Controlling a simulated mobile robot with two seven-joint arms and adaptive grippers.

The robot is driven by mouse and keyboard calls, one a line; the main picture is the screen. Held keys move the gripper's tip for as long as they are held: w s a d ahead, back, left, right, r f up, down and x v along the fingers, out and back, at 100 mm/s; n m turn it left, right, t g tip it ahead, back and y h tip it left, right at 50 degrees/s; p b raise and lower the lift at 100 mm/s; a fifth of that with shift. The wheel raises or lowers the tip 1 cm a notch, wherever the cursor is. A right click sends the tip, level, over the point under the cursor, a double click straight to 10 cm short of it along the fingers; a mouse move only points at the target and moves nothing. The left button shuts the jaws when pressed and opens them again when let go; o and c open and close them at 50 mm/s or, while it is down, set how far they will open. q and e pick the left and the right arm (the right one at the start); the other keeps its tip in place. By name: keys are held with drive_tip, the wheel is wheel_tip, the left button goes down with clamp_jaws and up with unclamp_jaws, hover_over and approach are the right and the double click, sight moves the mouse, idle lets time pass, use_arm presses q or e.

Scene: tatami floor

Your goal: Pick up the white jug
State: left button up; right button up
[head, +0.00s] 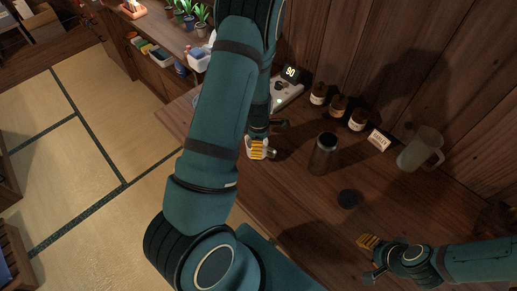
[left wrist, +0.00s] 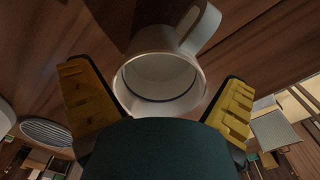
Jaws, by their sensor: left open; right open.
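In the left wrist view a white jug (left wrist: 158,78) with a looped handle shows its open mouth between the two yellow-padded fingers of my left gripper (left wrist: 160,100). The fingers are apart, one on each side of it, and I see no clear contact. In the head view my left gripper (head: 268,140) is over the table's left part, and a little of the white jug (head: 250,141) shows beside its yellow pad; the rest is hidden. My right gripper (head: 369,258) is open and empty over the front right of the table.
On the wooden table (head: 300,215) stand a dark canister (head: 323,154), a dark round disc (head: 349,199), several brown bottles (head: 338,106), a label card (head: 379,139) and a translucent pitcher (head: 421,150) with a handle. A scale (head: 287,92) with a lit display is behind my left gripper.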

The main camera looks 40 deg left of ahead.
use_arm(q)
drive_tip(key=shift+c, duration=0.3)
drive_tip(key=c, duration=1.1)
